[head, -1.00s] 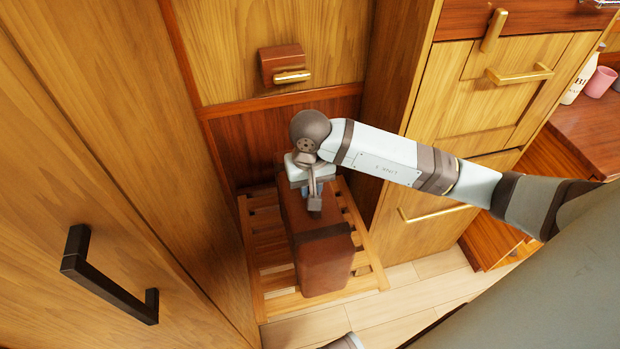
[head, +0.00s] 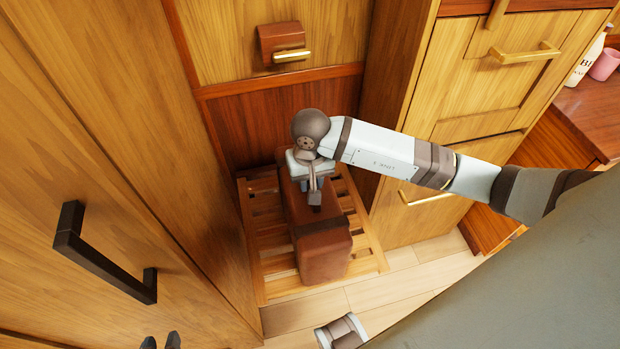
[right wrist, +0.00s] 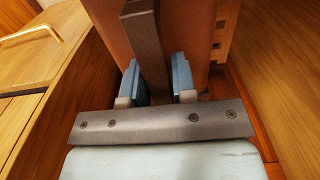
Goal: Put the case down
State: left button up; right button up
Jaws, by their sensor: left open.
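The brown case (head: 324,258) stands upright on a slatted wooden rack (head: 270,285) in the nook; its underside is hidden, so I cannot tell how firmly it rests. My right gripper (right wrist: 160,78) is at the case's top, and its blue fingers straddle the dark handle (right wrist: 147,45) in the right wrist view. Whether they press on the handle is unclear.
A wooden door with a dark handle (head: 75,250) is close on the left. A cabinet with brass handles (head: 525,54) bounds the nook on the right. A brass-fronted latch (head: 283,45) is on the back panel. A bottle (head: 586,62) and pink cup (head: 605,64) stand far right.

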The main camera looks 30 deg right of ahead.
jog(key=shift+o, duration=1.3)
jog(key=shift+r, duration=0.1)
jog(key=shift+r, duration=0.2)
notch_tip(320, 180, up, 12)
jog(key=shift+r+p, duration=0.25)
jog(key=shift+p, duration=0.2)
